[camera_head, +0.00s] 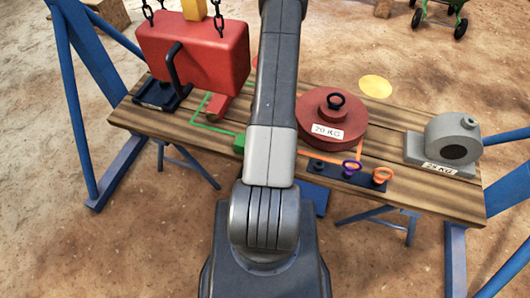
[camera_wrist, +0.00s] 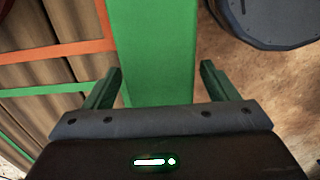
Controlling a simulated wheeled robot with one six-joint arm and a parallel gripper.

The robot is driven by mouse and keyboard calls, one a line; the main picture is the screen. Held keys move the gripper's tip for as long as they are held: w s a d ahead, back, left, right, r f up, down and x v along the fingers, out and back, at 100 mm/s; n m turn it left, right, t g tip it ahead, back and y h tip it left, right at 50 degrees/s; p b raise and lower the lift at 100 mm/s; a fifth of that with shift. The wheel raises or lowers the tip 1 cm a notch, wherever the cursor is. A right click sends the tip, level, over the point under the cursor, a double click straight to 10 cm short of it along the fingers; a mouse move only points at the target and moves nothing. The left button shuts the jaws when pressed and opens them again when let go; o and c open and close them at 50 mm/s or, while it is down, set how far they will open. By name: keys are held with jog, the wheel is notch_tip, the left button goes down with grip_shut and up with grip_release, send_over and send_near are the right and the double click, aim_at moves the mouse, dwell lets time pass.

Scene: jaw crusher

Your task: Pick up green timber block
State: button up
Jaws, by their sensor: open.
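The green timber block (camera_wrist: 155,45) fills the middle of the wrist view as a long green face running up to the top edge. My gripper (camera_wrist: 159,83) is open, with one finger to the left of the block and one to its right. Gaps show on both sides, the wider one on the right. I cannot tell the exact depth between the fingertips and the block. In the head view a small part of the green block (camera_head: 239,143) shows on the wooden table, left of my arm. My arm covers the rest of it, and my gripper is hidden there.
A red block (camera_head: 205,55) hangs from chains at the left. A blue frame (camera_head: 87,65) stands at the left side.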

jog(key=shift+f, duration=0.75)
jog(key=c, duration=1.4)
jog(key=shift+r, duration=0.1)
notch_tip(320, 180, up, 10)
jog(key=p, duration=0.7)
